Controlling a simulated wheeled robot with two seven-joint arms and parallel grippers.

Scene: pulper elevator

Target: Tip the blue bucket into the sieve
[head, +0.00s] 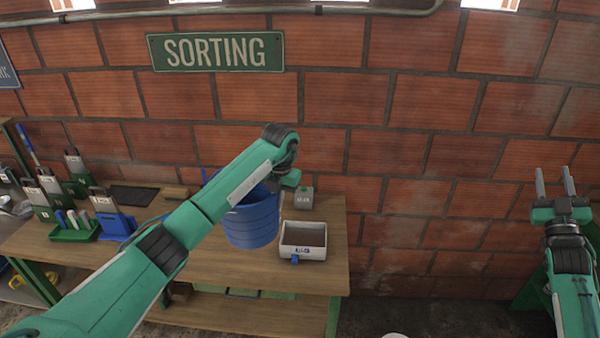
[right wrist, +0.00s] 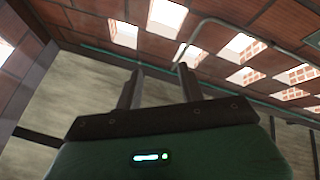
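The blue bucket (head: 252,224) is at the right part of the wooden table, seeming upright; I cannot tell whether it rests on the top or is held just above it. My left arm crosses in front of its upper part, and my left gripper (head: 286,180) is at its rim; its fingers and the bucket's contents are hidden. A pale open rectangular box (head: 303,251) with a dark inside stands right of the bucket; I cannot tell whether it is the sieve. My right gripper (head: 554,184) is raised at far right, empty, its fingers apart; they also show in the right wrist view (right wrist: 160,87).
The wooden table (head: 200,262) has bare room in front of the bucket. A green tray (head: 72,228) and several scoops stand at left. The brick wall (head: 420,130) is close behind.

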